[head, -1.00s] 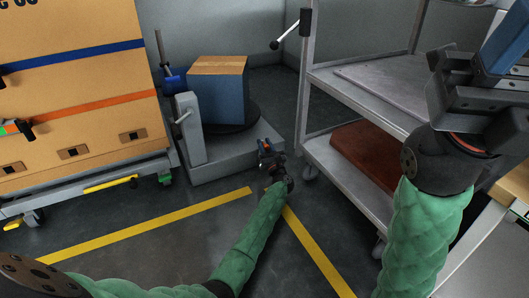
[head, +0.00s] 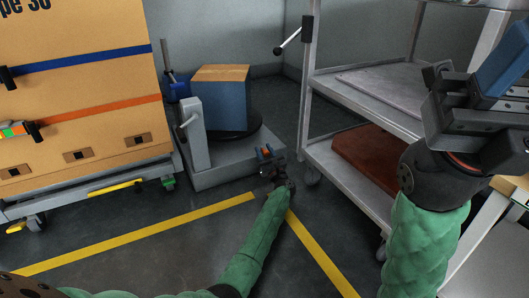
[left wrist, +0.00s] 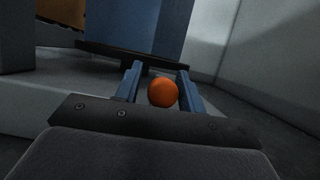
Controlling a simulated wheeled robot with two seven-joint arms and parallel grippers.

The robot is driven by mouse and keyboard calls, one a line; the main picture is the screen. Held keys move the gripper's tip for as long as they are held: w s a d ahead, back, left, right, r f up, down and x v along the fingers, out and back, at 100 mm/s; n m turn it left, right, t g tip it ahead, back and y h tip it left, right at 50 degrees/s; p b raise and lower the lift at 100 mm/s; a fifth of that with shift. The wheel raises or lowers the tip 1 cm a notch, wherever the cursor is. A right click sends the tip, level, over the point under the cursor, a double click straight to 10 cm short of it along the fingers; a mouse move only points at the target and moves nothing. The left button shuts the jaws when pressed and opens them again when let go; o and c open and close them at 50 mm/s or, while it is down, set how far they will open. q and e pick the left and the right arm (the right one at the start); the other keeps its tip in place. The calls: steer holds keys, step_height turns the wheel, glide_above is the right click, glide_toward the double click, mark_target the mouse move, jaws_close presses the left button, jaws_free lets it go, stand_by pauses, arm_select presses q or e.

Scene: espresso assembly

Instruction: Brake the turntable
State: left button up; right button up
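The turntable has a black disc (head: 243,130) on a low grey base (head: 225,169). A blue box with a cardboard-coloured top (head: 221,103) stands on the disc. An orange ball-shaped knob (left wrist: 163,93) shows between the blue fingers of my left gripper (left wrist: 157,84). The fingers are apart, with a visible gap on the knob's left; I cannot tell if the right finger touches it. In the head view my left gripper (head: 266,153) is low at the base's front right corner. My right gripper (head: 505,75) is at the upper right, away from the turntable; its finger gap is unclear.
A grey post with a handle (head: 193,132) stands at the base's left. A large cardboard-coloured crate on a wheeled cart (head: 85,90) is at the left. A metal shelf rack (head: 365,95) with a brown board (head: 370,155) stands at the right. The floor with yellow lines (head: 140,232) is open.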

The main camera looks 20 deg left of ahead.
arm_select(q)
steer(key=shift+o, duration=0.4)
steer(key=shift+d, duration=0.15)
steer(key=shift+s+d+f+p, duration=0.15)
steer(key=shift+s+d+p, duration=0.25)
steer(key=shift+d+p, duration=0.2)
steer(key=p+v, duration=0.2)
steer(key=v, duration=0.2)
steer(key=shift+s+d+f+p, duration=0.2)
steer(key=shift+s+p, duration=0.05)
steer(key=shift+p, duration=0.15)
steer(key=shift+s+d+f, duration=0.3)
steer(key=shift+d+f, duration=0.05)
